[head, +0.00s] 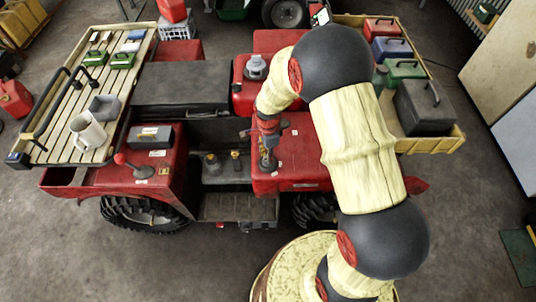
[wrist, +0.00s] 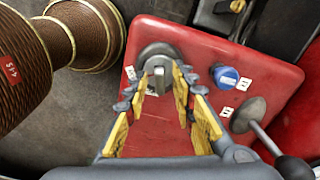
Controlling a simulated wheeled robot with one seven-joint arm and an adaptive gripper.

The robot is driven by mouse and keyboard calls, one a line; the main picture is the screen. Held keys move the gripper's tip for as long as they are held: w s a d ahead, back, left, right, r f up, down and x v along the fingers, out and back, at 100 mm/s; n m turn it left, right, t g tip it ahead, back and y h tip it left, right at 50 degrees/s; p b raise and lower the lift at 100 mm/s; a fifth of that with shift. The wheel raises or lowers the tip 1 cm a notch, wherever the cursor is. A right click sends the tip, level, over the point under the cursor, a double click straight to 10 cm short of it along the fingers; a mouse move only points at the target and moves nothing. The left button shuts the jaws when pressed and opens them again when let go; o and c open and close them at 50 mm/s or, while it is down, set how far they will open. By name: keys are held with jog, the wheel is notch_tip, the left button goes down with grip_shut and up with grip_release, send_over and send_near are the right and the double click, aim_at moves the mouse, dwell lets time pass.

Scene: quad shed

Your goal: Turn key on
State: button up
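In the wrist view a grey key (wrist: 160,79) stands up from a round grey switch base (wrist: 157,56) on a red panel (wrist: 150,132). My gripper (wrist: 161,84), with yellow inner pads, points down at it. Its two fingers are spread, one on each side of the key, and the key shows between the tips. I cannot tell whether either finger touches it. In the head view my gripper (head: 267,163) is over the red body of the quad (head: 290,180), and the key is hidden there.
Right of the key on the panel are a blue knob (wrist: 227,77) and a lever (wrist: 262,134) with a dark ball end. White labels sit near them.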

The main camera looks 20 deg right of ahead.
jog(key=shift+r+p, duration=2.65)
jog(key=shift+r, duration=1.4)
